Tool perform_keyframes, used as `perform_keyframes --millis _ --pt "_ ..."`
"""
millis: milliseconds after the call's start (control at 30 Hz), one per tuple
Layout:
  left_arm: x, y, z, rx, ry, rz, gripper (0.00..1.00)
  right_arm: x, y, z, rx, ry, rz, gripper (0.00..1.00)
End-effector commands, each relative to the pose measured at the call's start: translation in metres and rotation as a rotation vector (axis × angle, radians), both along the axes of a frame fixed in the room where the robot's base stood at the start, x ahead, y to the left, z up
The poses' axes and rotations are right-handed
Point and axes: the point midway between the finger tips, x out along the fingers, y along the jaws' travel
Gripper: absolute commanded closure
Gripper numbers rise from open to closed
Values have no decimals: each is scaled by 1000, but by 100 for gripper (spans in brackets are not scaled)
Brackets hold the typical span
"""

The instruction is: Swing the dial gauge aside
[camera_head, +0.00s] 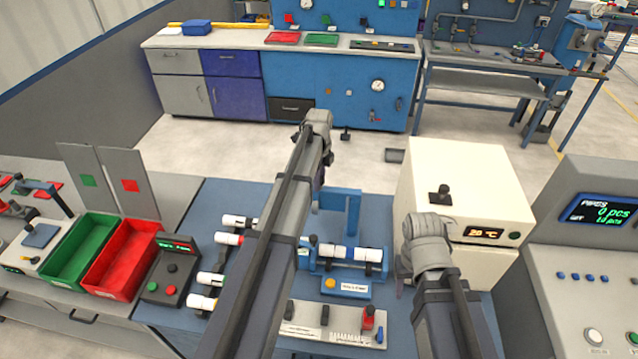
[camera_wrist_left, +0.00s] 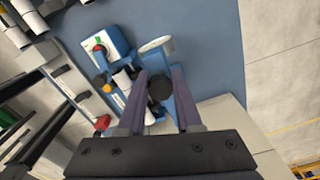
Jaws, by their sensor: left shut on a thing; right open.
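In the left wrist view my left gripper (camera_wrist_left: 160,92) has its two fingers on either side of a round black knob (camera_wrist_left: 160,86) and is shut on it. The dial gauge (camera_wrist_left: 155,44), a pale round disc, shows just beyond the fingertips beside a blue stand (camera_wrist_left: 184,104). In the head view the blue upright (camera_head: 345,205) rises behind the bench fixture (camera_head: 343,288); my left arm hides the gauge.
Several white pipe pieces (camera_head: 228,238) lie left of my left arm. A green bin (camera_head: 78,250) and red bin (camera_head: 122,272) stand further left, beside a button box (camera_head: 168,272). A cream oven unit (camera_head: 460,190) and a counter console (camera_head: 590,260) stand on the right.

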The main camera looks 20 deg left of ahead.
Motion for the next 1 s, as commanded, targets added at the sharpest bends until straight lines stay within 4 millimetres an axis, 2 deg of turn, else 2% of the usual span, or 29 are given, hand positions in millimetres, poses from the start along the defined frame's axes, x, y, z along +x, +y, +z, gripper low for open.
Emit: perform_keyframes --millis 500,533,767,1000 --pt "3 0 0 0 -3 -17 100 0 0 0 0 0 0 50" --pt "3 0 0 0 -3 -17 63 0 0 0 0 0 0 50" --pt "2 0 0 0 -1 -15 38 0 0 0 0 0 0 50" --pt "2 0 0 0 -1 -14 37 0 0 0 0 0 0 50"
